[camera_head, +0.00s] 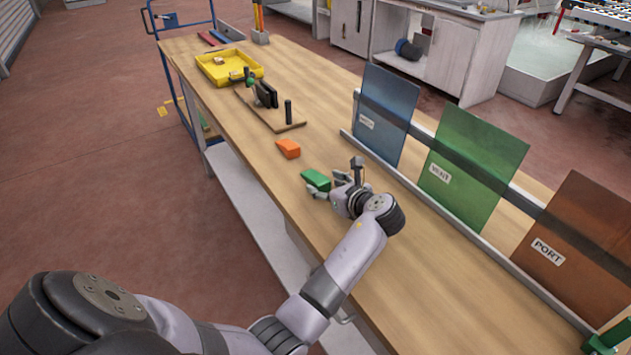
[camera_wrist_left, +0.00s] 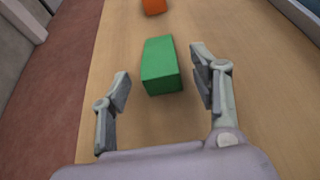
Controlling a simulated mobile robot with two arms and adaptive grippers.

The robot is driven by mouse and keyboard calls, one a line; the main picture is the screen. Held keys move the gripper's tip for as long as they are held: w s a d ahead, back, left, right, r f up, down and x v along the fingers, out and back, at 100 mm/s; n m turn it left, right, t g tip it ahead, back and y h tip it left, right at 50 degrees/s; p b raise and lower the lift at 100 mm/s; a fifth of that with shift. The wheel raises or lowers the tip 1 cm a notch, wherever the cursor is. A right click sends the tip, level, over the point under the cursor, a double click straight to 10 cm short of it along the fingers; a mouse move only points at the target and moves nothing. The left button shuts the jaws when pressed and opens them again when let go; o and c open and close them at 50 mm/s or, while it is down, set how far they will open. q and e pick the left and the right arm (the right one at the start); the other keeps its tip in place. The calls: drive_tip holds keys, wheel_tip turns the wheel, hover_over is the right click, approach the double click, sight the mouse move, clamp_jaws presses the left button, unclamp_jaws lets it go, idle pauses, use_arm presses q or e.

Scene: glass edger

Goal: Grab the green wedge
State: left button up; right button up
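The green wedge (camera_head: 316,180) lies on the wooden table near its left edge. It also shows in the left wrist view (camera_wrist_left: 161,65), ahead of and partly between the fingertips. My left gripper (camera_head: 332,185) is low over the table, right at the wedge's near side. In the left wrist view the left gripper (camera_wrist_left: 160,85) is open, with one finger on each side of the wedge's near end. A gap shows between the left finger and the wedge; the right finger is closer to it. My right gripper is not in view.
An orange wedge (camera_head: 288,148) lies just beyond the green one. Farther back are a wooden board (camera_head: 268,118) with dark upright parts and a yellow tray (camera_head: 207,70). Blue, green and brown panels (camera_head: 476,165) stand in a rack along the right. The near tabletop is clear.

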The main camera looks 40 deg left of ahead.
use_arm(q)
drive_tip(key=shift+c, duration=1.3)
drive_tip(key=shift+f, duration=0.1)
drive_tip(key=shift+c, duration=1.3)
drive_tip(key=c, duration=0.4)
drive_tip(key=shift+c, duration=1.4)
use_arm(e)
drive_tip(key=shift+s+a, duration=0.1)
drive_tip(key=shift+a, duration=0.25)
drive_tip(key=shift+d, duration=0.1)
